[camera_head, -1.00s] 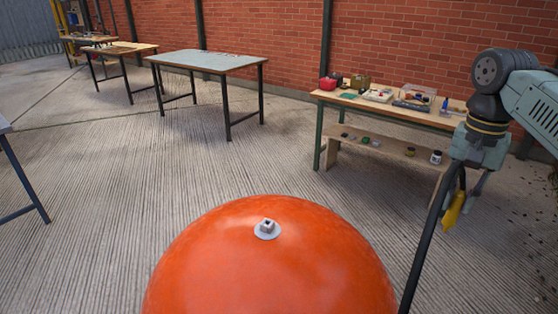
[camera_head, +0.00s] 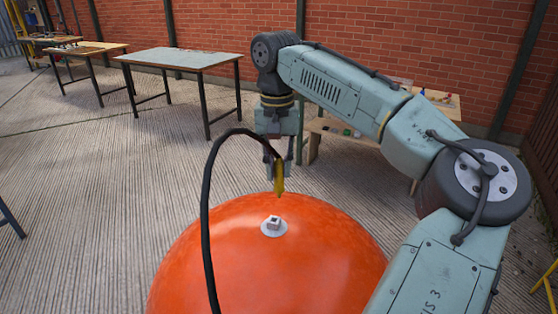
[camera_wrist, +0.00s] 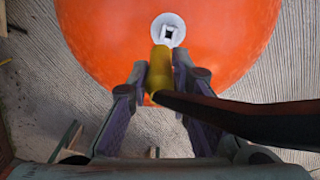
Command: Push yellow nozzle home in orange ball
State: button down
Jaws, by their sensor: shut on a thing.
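The orange ball (camera_head: 310,265) fills the lower middle of the head view. On its top is a white round valve (camera_head: 273,226) with a square dark opening, which also shows in the wrist view (camera_wrist: 168,30). My gripper (camera_head: 277,176) is shut on the yellow nozzle (camera_head: 279,182), whose tip points down. The nozzle (camera_wrist: 159,72) is between my two fingers in the wrist view, its tip just below the valve in the picture. In the head view the tip is above the valve and apart from it. A black hose (camera_head: 207,210) runs from the nozzle.
The hose arches left of my gripper and down in front of the ball. A grey-topped table (camera_head: 180,57) stands behind at left. A wooden workbench (camera_head: 440,103) by the brick wall is partly hidden by my arm.

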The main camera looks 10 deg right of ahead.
jog(key=f, duration=0.1)
jog(key=a+f, duration=0.1)
jog(key=shift+w+a+f, duration=0.1)
jog(key=shift+f, duration=1.8)
jog(key=shift+f, duration=0.35)
dwell(0.7)
jog(key=shift+f+b, duration=0.55)
jog(key=shift+f, duration=0.75)
jog(key=c, duration=1.4)
grip_release()
jog(key=shift+r, duration=0.1)
